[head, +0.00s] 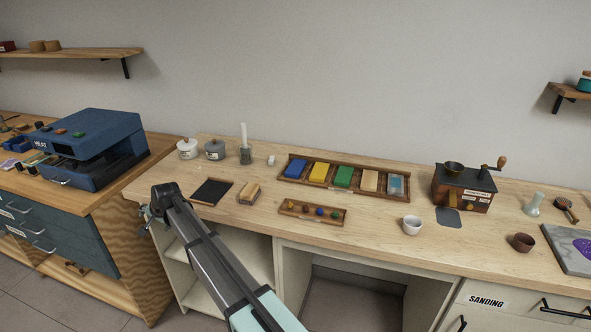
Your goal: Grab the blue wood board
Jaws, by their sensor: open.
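The blue wood board (295,168) lies in the leftmost compartment of a long brown wooden tray (336,185) at the back of the workbench. Next to it in the same tray are a yellow board (319,173), a green board (343,177), a plain wood board (369,181) and a pale blue-grey piece (396,185). My gripper (146,213) is at the far end of my arm, by the bench's left front edge. It is small and partly hidden by the arm; it is open, well left of the blue board and apart from it.
A smaller tray with several knobs (312,213) sits in front of the board tray. A black pad (212,191), a wooden block (249,193), a candle holder (245,152) and lidded pots (214,149) stand left. A white cup (412,225) and a grinder (463,190) stand right.

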